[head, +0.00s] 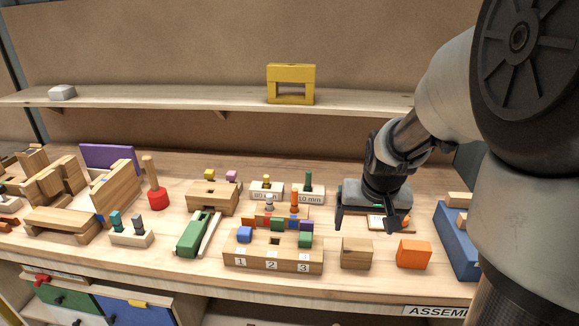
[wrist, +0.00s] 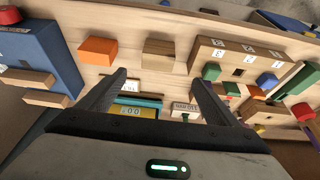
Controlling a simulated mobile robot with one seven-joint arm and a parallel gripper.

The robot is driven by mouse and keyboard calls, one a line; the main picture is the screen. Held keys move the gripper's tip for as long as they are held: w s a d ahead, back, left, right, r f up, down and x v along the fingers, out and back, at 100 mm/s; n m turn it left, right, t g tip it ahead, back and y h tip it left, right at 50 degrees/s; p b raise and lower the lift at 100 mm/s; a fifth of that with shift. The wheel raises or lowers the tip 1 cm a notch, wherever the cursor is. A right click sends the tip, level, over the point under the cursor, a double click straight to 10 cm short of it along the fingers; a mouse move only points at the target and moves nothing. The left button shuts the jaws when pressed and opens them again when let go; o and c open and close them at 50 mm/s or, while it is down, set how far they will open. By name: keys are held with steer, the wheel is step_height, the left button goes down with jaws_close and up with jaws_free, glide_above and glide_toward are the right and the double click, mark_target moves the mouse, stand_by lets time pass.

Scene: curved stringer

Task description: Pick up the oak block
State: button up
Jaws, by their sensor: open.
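A plain light-wood block, which looks like the oak block (head: 357,253), stands at the front of the bench between the numbered wooden holder and an orange block. It also shows in the wrist view, as the oak block (wrist: 158,55) just beyond the fingertips and roughly centred between them. My gripper (head: 371,222) is open and empty, behind the block and apart from it. In the wrist view the fingers of my gripper (wrist: 159,78) spread on either side of the block's line.
The orange block (head: 413,254) is to the right, and the numbered holder (head: 272,257) with coloured cubes is close on the left. Small labelled items, including a yellow one (wrist: 133,111), lie beneath my gripper.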

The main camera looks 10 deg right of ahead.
mark_target(356, 246)
steer(key=b+x, duration=0.1)
steer(key=x, duration=1)
steer(key=shift+w+f+b, duration=0.15)
steer(key=shift+f+b, duration=0.1)
steer(key=shift+b, duration=0.05)
steer(key=shift+s+d+b+x, duration=0.1)
steer(key=shift+d+b+x, duration=0.1)
steer(key=shift+x, duration=1.15)
steer(key=shift+s+d+b+x, duration=0.1)
steer(key=shift+s+b+x, duration=0.05)
steer(key=shift+x, duration=1.25)
steer(key=shift+c, duration=0.2)
steer(key=c, duration=1.2)
